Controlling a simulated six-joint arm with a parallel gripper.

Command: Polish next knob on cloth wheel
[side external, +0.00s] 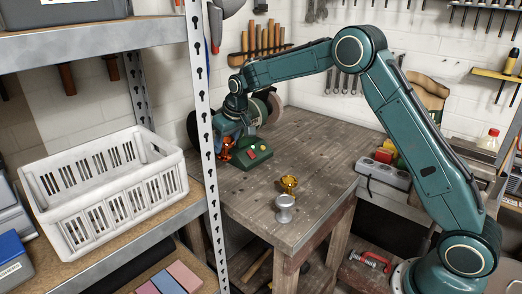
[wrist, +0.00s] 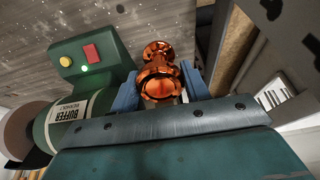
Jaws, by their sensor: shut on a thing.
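My gripper (wrist: 160,92) is shut on a shiny copper knob (wrist: 158,62), held between its blue fingers in the wrist view. In the side external view the copper knob (side external: 226,148) is at the left side of the bench grinder, at the front of my gripper. The green buffer machine (wrist: 85,105) with a red button and a lit green lamp is just left of the knob in the wrist view.
The wooden bench (side external: 245,205) is clear around the two standing knobs. A white slatted crate (side external: 105,190) sits on the metal shelf at left, empty as far as I see. The shelf's perforated post (side external: 205,120) stands close to the machine in the picture.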

